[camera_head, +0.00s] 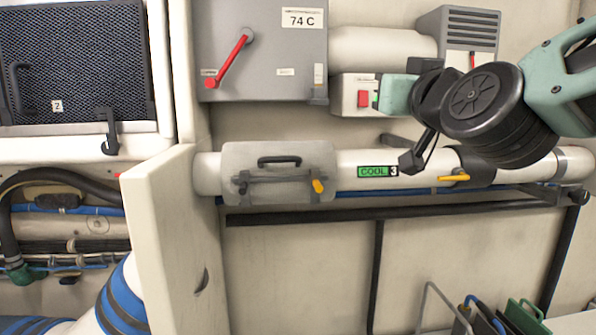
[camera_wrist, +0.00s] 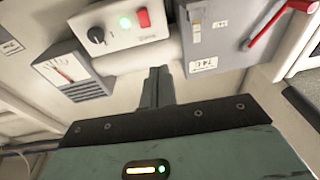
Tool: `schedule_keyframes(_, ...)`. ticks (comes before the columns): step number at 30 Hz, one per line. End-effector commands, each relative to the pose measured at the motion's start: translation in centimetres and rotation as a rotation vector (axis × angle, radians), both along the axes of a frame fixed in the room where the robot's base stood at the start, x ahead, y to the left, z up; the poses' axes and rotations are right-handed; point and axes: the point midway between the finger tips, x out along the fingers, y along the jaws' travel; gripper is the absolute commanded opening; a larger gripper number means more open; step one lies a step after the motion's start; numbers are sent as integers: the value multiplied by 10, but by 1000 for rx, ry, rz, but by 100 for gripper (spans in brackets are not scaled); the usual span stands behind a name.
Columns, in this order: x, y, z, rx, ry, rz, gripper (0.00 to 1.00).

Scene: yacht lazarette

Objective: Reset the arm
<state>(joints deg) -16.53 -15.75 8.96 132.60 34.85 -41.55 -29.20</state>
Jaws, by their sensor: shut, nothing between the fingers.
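My gripper (camera_wrist: 157,75) shows in the wrist view as two dark fingers held together, with nothing between them. Its teal hand also shows in the head view (camera_head: 397,94), in front of the small white switch box (camera_head: 349,92). That box has a red switch. In the wrist view the box (camera_wrist: 150,38) lies up and left of the fingertips, with its black knob, green light and red switch visible. The fingertips are hard to make out in the head view. My arm comes in from the upper right, bent at a black joint.
A grey cabinet (camera_head: 262,60) with a red lever (camera_head: 236,58) stands left of the switch box. A white pipe (camera_head: 345,170) with yellow valve handles runs below my arm. A vented grey unit (camera_head: 460,30) is close behind the arm. A pale panel (camera_head: 160,235) juts out at left.

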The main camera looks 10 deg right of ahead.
Motion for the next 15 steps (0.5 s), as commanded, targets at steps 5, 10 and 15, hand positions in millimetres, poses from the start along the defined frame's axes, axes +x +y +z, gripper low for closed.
schedule_keyframes(5, -11, 56, -95, -57, 266, 204, 0)
schedule_keyframes(10, -53, 100, -204, -146, 613, 394, 0)
schedule_keyframes(15, -122, 112, -306, -269, 990, 511, 0)
